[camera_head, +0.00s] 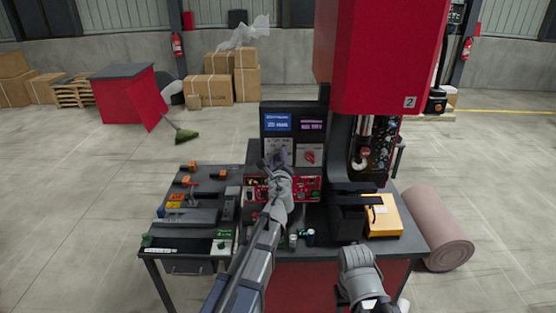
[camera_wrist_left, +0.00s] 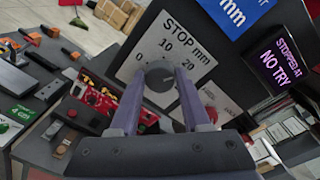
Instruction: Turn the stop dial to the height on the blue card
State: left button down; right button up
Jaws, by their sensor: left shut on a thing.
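The stop dial (camera_wrist_left: 160,76) is a grey round knob on a white plate (camera_wrist_left: 178,45) lettered "STOP mm", with 0, 10 and 20 readable around it. My left gripper (camera_head: 279,158) is shut on the dial, one finger on each side. In the head view the gripper and wrist mostly hide the dial. I cannot make out where its pointer stands. The blue card (camera_head: 278,122) is on the dark panel above; its number is too small to read surely.
A display (camera_wrist_left: 283,63) with pink text reads "STOPPED AT NO TRY". A red control panel (camera_head: 308,188) sits below the dial. The red press (camera_head: 385,50) stands at right, with a yellow box (camera_head: 384,218) beside it. Tools and parts crowd the left bench.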

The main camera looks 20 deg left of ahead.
pick_arm(q)
jog(key=shift+c, duration=1.8)
grip_release()
jog(key=shift+s, duration=0.1)
jog(key=v, duration=0.7)
jog(key=shift+s, duration=0.35)
jog(key=shift+d+f, duration=0.1)
jog(key=s+d+f+n+g+b, duration=0.2)
jog(key=s+f+n+g+b, duration=0.4)
jog(key=f, duration=0.6)
jog(key=s+d+f+n+g+b, duration=0.3)
jog(key=s+f+n, duration=0.4)
jog(key=f, duration=0.6)
jog(key=s+d+f+n+g+h+b, duration=0.2)
jog(key=s+d+f+n+g+b, duration=0.1)
jog(key=s+f, duration=0.3)
jog(key=s+d+f+n+g+h+b, duration=0.2)
jog(key=s+d+f+n+g+b, duration=0.1)
jog(key=s, duration=0.6)
jog(key=d+f+g, duration=0.1)
jog(key=d+f, duration=0.1)
jog(key=d, duration=0.1)
jog(key=shift+s+d+f+n+g+b, duration=0.25)
jog(key=shift+d+f+n+g+b, duration=0.05)
jog(key=shift+f+g+b, duration=0.1)
